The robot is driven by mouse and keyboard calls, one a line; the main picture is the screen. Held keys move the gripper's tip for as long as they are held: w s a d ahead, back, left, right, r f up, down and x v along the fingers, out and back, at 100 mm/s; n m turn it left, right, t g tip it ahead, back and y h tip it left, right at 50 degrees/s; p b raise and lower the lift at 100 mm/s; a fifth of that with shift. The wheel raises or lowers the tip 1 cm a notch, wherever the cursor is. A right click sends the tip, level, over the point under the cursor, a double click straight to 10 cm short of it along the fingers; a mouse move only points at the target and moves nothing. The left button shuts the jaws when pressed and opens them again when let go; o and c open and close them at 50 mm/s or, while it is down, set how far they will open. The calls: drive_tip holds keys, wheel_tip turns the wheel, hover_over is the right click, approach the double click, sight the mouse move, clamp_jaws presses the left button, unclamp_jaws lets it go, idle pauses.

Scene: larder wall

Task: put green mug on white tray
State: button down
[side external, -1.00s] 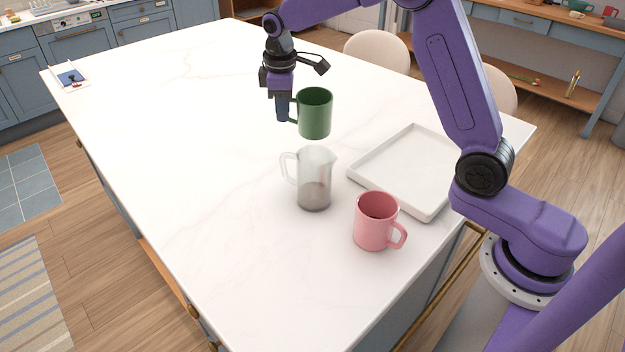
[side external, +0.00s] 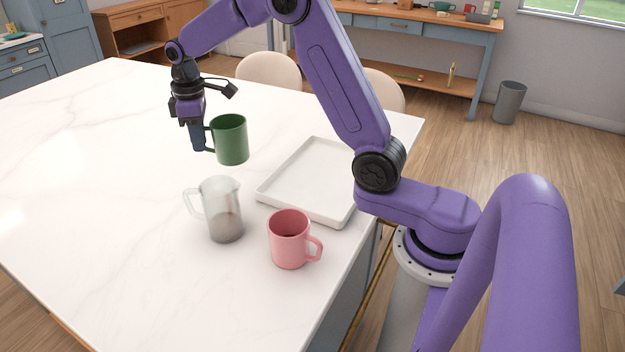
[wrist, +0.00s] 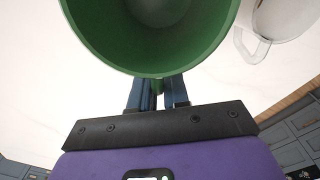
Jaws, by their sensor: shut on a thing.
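The green mug (side external: 232,140) is upright in the side view, with its handle on the left. My gripper (side external: 202,146) is shut on that handle. The mug appears held above the table, behind the clear pitcher. In the wrist view the mug's green rim and inside (wrist: 150,45) fill the top, and my gripper's fingers (wrist: 157,92) close on the handle. The white tray (side external: 287,208) lies flat and empty on the table, to the right of the mug. My arm passes over the tray's right side and hides part of it.
A clear pitcher (side external: 221,210) with a greyish lower part stands left of the tray; it also shows in the wrist view (wrist: 262,25). A pink mug (side external: 289,240) stands at the tray's near side. The white table (side external: 90,170) is bare on the left. Chairs (side external: 268,70) stand behind.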

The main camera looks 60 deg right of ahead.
sight(241, 131)
drive_tip(key=s+d+m, duration=0.1)
drive_tip(key=s+d, duration=0.2)
drive_tip(key=s+d+m, duration=0.2)
drive_tip(key=s+d, duration=0.2)
drive_tip(key=shift+f, duration=0.1)
drive_tip(key=s+d+f+m, duration=0.1)
drive_tip(key=s+d+m, duration=0.25)
drive_tip(key=s, duration=0.45)
drive_tip(key=shift+n, duration=0.25)
drive_tip(key=shift+s+d+f, duration=0.1)
drive_tip(key=shift+d+f, duration=0.1)
drive_tip(key=shift+f, duration=1.9)
drive_tip(key=shift+s+d+f, duration=0.1)
drive_tip(key=shift+d+f, duration=0.05)
drive_tip(key=shift+f, duration=1.95)
drive_tip(key=shift+f, duration=0.15)
drive_tip(key=c, duration=1.1)
unclamp_jaws()
